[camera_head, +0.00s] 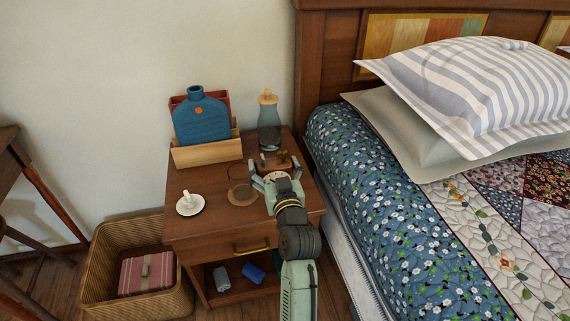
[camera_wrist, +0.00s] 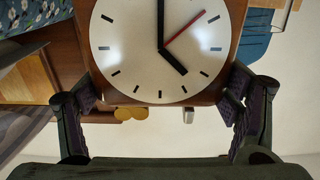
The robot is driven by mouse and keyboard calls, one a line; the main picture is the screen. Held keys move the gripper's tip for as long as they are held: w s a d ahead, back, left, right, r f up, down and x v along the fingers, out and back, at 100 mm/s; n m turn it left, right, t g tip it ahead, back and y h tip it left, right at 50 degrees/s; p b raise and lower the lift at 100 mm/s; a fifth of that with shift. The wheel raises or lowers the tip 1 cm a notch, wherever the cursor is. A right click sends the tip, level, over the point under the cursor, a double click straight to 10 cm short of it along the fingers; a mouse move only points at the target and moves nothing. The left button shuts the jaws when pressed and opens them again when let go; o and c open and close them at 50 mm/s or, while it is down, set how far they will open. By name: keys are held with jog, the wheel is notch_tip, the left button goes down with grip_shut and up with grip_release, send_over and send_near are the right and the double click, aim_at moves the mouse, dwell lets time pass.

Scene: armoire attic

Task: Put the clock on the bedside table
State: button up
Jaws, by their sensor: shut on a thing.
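The clock (camera_wrist: 159,75) has a white round face with black hands, a red hand and a brown wooden body. It fills the upper middle of the wrist view, between the two fingers. My gripper (camera_wrist: 160,115) is shut on the clock. In the head view my gripper (camera_head: 273,177) is over the right part of the bedside table (camera_head: 215,220). The clock is mostly hidden there behind the gripper; a brown part of it shows beyond the fingers. I cannot tell whether the clock touches the tabletop.
On the table stand a wooden holder (camera_head: 207,150) with a blue bottle-shaped board (camera_head: 202,120), a lamp-like bottle (camera_head: 268,125), a glass (camera_head: 241,185) and a saucer with a candle (camera_head: 190,204). The bed (camera_head: 400,230) is close on the right. A wicker basket (camera_head: 100,265) stands at left.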

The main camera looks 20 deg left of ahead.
jog(key=w, duration=0.1)
jog(key=w+d, duration=0.1)
jog(key=w, duration=0.1)
jog(key=w+d, duration=0.1)
jog(key=w, duration=0.1)
jog(key=shift+w+f, duration=0.1)
jog(key=shift+w, duration=0.15)
jog(key=shift+w+f, duration=0.15)
jog(key=shift+f, duration=1.65)
jog(key=shift+f, duration=0.2)
jog(key=o, duration=1.6)
jog(key=shift+o, duration=0.2)
jog(key=shift+r, duration=0.15)
